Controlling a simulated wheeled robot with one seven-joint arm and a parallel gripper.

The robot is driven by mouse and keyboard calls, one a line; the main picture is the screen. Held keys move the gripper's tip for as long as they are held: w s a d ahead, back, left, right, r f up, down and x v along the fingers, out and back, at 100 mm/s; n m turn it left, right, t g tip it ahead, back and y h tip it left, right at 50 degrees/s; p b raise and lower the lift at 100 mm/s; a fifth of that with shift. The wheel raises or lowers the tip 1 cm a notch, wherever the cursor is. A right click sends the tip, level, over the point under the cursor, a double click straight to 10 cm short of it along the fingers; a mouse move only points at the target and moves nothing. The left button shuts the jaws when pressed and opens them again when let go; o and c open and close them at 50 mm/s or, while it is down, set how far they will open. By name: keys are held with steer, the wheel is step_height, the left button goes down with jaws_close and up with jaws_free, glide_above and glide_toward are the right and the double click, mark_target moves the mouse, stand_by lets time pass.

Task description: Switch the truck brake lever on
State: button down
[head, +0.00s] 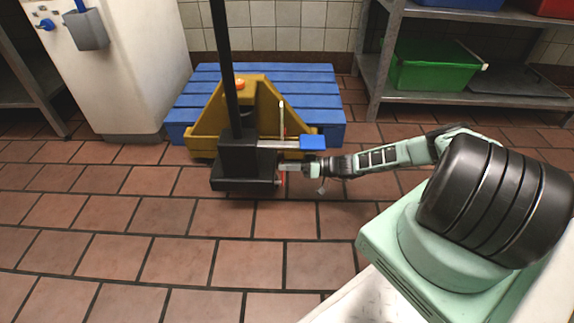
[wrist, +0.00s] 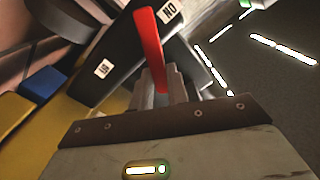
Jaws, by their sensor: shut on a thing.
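The truck (head: 262,88) is a yellow pallet truck with a black upright handle post (head: 224,60) and a dark base block (head: 238,160). The red brake lever (wrist: 150,45) stands up between two white labels in the wrist view, one reading like "ON" turned over, the other too small to read. A bit of red also shows at the right side of the base block in the head view. My gripper (wrist: 160,85) is shut on the red lever near its lower end; the fingers hide that part. In the head view my gripper (head: 290,170) reaches the block from the right.
A blue pallet (head: 190,95) lies under and behind the truck. A blue-tipped pedal (head: 313,142) sticks out just above my gripper. A metal shelf with a green bin (head: 430,68) stands at the back right. The tiled floor in front is clear.

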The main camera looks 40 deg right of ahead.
stand_by(0.4)
steer(key=c, duration=1.4)
jaws_free()
steer(key=shift+o, duration=0.2)
steer(key=p+v, duration=0.4)
steer(key=v, duration=1.3)
steer(key=shift+s+d, duration=0.15)
steer(key=shift+s, duration=0.05)
steer(key=shift+r, duration=0.1)
